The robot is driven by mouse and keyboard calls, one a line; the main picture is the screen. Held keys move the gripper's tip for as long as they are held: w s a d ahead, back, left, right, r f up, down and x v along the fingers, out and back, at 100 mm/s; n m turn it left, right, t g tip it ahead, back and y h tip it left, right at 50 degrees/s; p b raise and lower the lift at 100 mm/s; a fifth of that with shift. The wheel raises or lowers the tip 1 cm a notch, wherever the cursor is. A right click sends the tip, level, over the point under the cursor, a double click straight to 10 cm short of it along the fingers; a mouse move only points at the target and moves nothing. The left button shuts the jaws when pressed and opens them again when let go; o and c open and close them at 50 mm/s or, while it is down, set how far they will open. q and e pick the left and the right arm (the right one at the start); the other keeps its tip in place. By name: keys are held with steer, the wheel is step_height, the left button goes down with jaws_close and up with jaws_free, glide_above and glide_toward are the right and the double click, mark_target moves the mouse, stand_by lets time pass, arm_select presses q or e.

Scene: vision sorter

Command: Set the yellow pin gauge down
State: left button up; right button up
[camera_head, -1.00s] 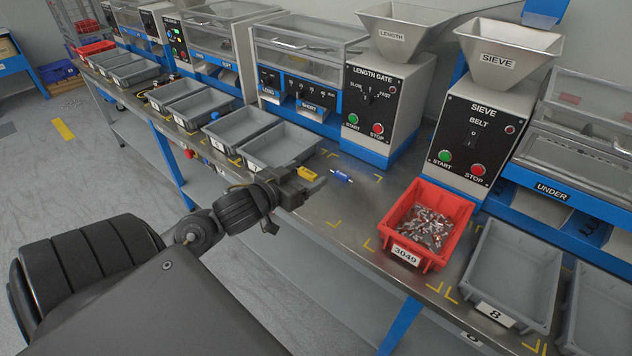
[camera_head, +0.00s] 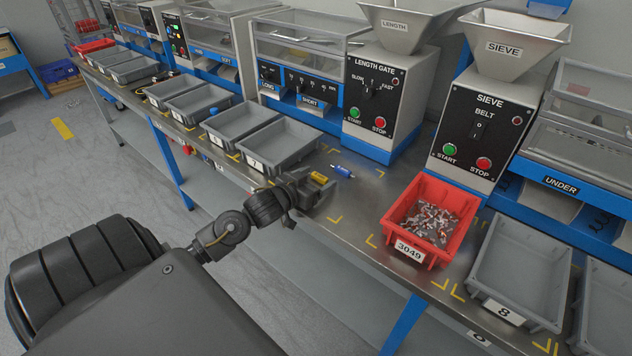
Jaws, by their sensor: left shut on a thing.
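The yellow pin gauge (camera_head: 319,178) is a small yellow cylinder at the fingertips of my left gripper (camera_head: 322,184). The gripper is shut on it, low over the steel bench (camera_head: 345,225); I cannot tell whether the gauge touches the bench. Part of it is hidden by the fingers. A blue pin gauge (camera_head: 342,171) lies on the bench just right of and behind the yellow one, apart from it. My right gripper is not in view.
A red bin (camera_head: 401,213) of small metal parts, labelled 3049, stands to the right. Grey bins (camera_head: 283,146) stand to the left, and bin 8 (camera_head: 521,262) at the right. The length gate machine (camera_head: 378,99) and sieve machine (camera_head: 481,136) stand behind. Bench between gripper and red bin is clear.

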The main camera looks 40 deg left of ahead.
arm_select(q)
steer(key=shift+f, duration=0.15)
steer(key=o, duration=1)
steer(key=shift+c, duration=0.2)
